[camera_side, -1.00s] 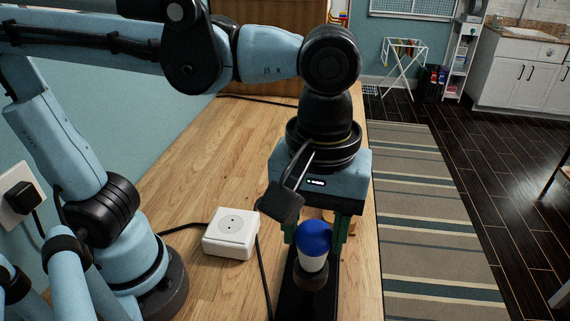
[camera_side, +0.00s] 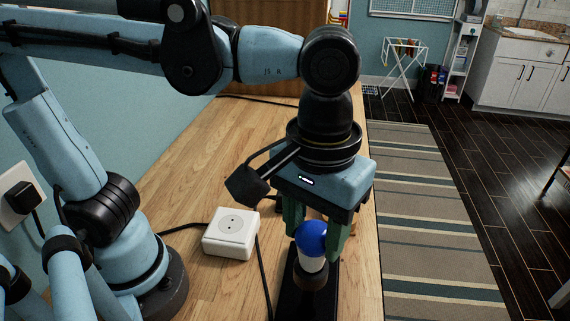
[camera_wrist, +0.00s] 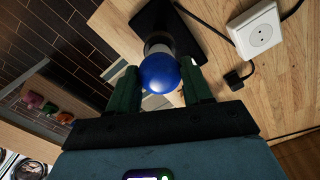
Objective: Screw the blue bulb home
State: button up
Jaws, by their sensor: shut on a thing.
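The blue bulb (camera_side: 312,237) has a blue dome and a white lower body. It stands roughly upright in a dark socket (camera_side: 310,277) on a black base (camera_side: 290,303). The thread is hidden, so how deep it sits cannot be told. My gripper (camera_side: 315,243) points down from above, its green fingers shut on the bulb from both sides. In the wrist view, the blue dome (camera_wrist: 160,73) lies between the fingers, with the black base (camera_wrist: 190,38) beyond it.
A white outlet box (camera_side: 231,234) stands on the wooden table (camera_side: 190,185) to the left, with a black cable running beside it. The table's right edge is close to the base. Beyond it lies a striped rug (camera_side: 425,220) on the floor.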

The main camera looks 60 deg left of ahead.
jog(key=shift+m, duration=1.5)
jog(key=shift+m, duration=1.5)
jog(key=shift+m, duration=1.5)
